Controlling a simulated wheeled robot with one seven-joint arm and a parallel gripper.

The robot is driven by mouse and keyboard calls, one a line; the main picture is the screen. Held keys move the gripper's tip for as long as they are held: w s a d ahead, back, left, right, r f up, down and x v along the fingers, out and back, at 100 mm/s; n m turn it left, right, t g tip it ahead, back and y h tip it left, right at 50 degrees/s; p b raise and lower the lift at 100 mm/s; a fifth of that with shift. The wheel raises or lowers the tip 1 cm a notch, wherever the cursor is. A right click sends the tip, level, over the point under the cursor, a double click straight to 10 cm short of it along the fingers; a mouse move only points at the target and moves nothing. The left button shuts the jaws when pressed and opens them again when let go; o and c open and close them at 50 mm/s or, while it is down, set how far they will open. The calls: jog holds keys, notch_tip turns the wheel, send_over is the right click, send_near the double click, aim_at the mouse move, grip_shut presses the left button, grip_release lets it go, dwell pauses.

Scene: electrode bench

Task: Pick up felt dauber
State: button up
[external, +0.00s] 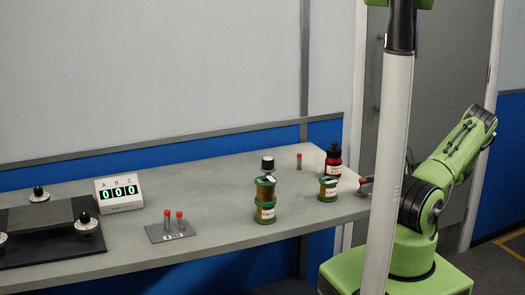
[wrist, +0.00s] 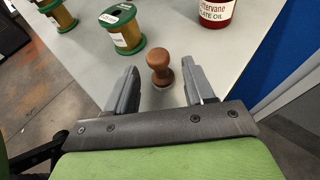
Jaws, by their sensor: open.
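In the external view, a small brown shape that looks like the dauber (external: 366,181) is at the bench's right end, where the white post hides most of my gripper.
A red plate oil bottle (wrist: 216,10) and a green-ended spool (wrist: 122,30) stand beyond the dauber. Stacked spools (external: 265,214), a red-tipped peg (external: 299,161), a peg plate (external: 158,235) and a counter reading 000 (external: 120,194) are further left. The bench edge (wrist: 83,75) is close.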

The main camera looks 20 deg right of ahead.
jog(key=shift+x, duration=0.85)
jog(key=shift+d, duration=0.1)
jog(key=shift+c, duration=0.3)
grip_shut()
